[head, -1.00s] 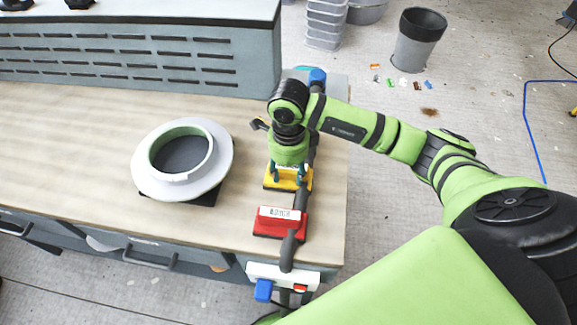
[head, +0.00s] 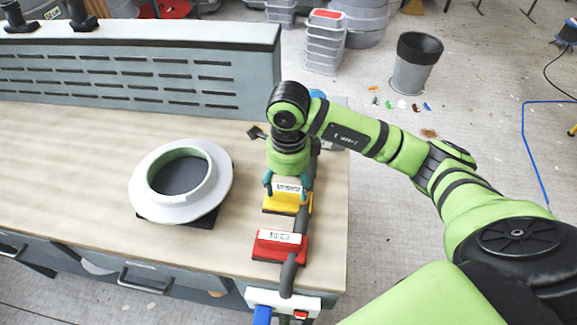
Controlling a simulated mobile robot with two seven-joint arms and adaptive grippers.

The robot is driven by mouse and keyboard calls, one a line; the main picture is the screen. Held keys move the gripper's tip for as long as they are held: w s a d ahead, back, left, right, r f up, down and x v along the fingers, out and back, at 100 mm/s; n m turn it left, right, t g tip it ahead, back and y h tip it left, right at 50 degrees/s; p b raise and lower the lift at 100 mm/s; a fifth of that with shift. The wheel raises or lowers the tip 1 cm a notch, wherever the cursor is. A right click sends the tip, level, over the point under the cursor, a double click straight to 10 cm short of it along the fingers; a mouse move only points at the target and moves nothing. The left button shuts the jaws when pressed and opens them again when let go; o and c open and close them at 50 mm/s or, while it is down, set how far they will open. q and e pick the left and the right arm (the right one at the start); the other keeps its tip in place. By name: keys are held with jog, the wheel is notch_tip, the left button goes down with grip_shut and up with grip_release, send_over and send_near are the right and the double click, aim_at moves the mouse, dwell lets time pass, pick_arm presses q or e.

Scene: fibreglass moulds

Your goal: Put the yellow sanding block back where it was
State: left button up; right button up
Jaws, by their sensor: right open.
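The yellow sanding block (head: 285,203) lies on the bench near its right edge, with a white label on top. My right gripper (head: 289,188) is above and just behind it, fingers pointing down. Its fingers are open and stand apart on either side of the block's far part. I cannot tell whether they touch it. A red sanding block (head: 280,247) with a white label lies in front of the yellow one. My left gripper is not in view.
A white ring mould (head: 218,205) on a dark base sits left on the wooden bench (head: 80,175). A dark hose (head: 291,272) runs along the right side by the blocks to a white socket box (head: 282,302). A perforated grey panel stands behind. A bin (head: 416,65) stands on the floor.

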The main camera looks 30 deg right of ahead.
aim_at(288, 191)
notch_tip(288, 191, up, 8)
jog(key=b, duration=0.1)
